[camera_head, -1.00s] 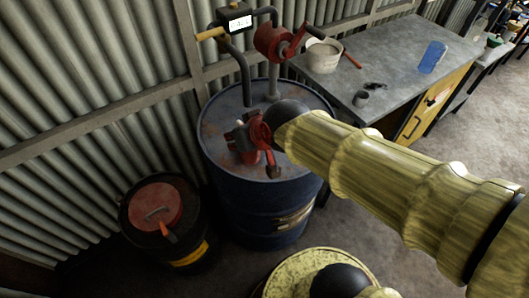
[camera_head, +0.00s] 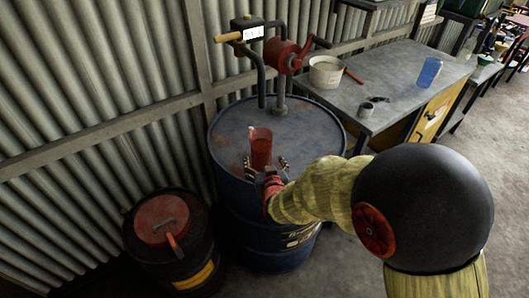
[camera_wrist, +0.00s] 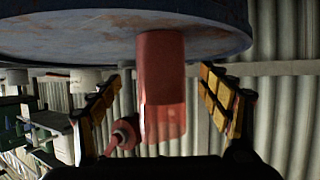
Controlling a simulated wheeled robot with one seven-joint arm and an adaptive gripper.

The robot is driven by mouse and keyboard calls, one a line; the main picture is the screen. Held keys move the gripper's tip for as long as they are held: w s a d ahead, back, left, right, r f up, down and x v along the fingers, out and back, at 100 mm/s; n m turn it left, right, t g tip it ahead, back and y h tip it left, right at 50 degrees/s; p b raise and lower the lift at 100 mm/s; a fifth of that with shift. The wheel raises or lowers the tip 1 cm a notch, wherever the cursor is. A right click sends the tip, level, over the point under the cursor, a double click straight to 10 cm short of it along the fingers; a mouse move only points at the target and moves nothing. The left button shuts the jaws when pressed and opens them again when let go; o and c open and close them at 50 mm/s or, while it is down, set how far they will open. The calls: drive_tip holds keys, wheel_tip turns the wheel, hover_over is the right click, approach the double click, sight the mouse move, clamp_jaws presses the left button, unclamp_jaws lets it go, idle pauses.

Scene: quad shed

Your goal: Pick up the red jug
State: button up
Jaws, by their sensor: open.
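The red jug (camera_head: 261,148) stands on the top of the blue drum (camera_head: 225,140), near its front edge. It is a translucent red cylinder. My gripper (camera_head: 266,170) is at the drum's near edge, just in front of the jug. In the wrist view, which is upside down, the jug (camera_wrist: 162,85) shows between the two spread fingers (camera_wrist: 165,97) of my gripper. Clear gaps show on both sides of it. The jug's lower front is partly hidden by my gripper in the head view.
A red hand pump (camera_head: 284,56) with pipes rises from the back of the drum. A workbench (camera_head: 400,75) to the right holds a white bucket (camera_head: 325,72) and a blue container (camera_head: 429,71). A dark drum with a red lid (camera_head: 161,220) stands at lower left. Corrugated wall is behind.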

sight(260, 139)
drive_tip(key=b+x, duration=0.2)
drive_tip(key=x, duration=0.4)
drive_tip(key=shift+w+a+f, duration=0.1)
drive_tip(key=shift+f, duration=0.15)
drive_tip(key=shift+w, duration=0.2)
drive_tip(key=shift+c, duration=0.7)
drive_tip(key=c, duration=1.5)
drive_tip(key=shift+r, duration=0.15)
drive_tip(key=shift+c, duration=0.9)
drive_tip(key=shift+r, duration=0.1)
